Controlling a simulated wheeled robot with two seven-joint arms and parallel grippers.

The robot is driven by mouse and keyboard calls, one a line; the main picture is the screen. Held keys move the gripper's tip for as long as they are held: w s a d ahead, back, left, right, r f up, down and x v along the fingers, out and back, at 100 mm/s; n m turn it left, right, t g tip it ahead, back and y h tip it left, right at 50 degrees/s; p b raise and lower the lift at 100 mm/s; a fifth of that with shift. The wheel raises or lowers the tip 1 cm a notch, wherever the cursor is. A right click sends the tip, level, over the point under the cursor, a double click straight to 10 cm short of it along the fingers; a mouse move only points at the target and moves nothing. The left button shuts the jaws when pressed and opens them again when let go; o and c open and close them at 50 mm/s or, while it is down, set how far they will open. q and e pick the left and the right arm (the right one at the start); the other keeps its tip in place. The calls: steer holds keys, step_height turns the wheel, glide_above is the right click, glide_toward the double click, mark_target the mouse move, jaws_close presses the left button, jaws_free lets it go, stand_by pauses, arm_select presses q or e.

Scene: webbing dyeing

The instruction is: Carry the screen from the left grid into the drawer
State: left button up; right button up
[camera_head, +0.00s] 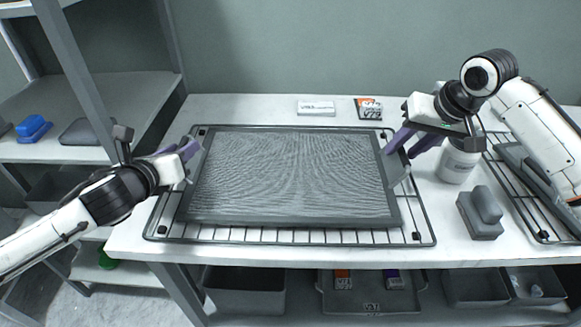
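The screen (293,178), a grey rectangular panel with a dark frame and wavy streaked mesh, lies flat on the left grid (425,228), a dark wire rack on the white table. My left gripper (188,160) is at the screen's left edge, near its far corner; its fingertips overlap in this view, so its opening and any contact are unclear. My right gripper (400,152) is just beyond the screen's right edge, with its two purple fingers apart. I cannot tell whether it touches the frame. No drawer can be clearly made out; dark bins sit below the tabletop.
A white bottle (457,161) and a grey handled block (481,213) stand right of the left grid. A second wire rack (545,236) lies at far right. Small packets (369,108) lie behind the screen. A shelf unit (100,103) stands left. A dark bin (245,290) is underneath.

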arm_select(q)
jaws_close()
arm_select(e)
jaws_close()
arm_select(q)
steer(key=shift+a, duration=0.15)
stand_by(0.7)
steer(key=shift+w+r, duration=0.1)
steer(key=shift+r, duration=0.1)
arm_select(e)
steer(key=shift+r, duration=0.3)
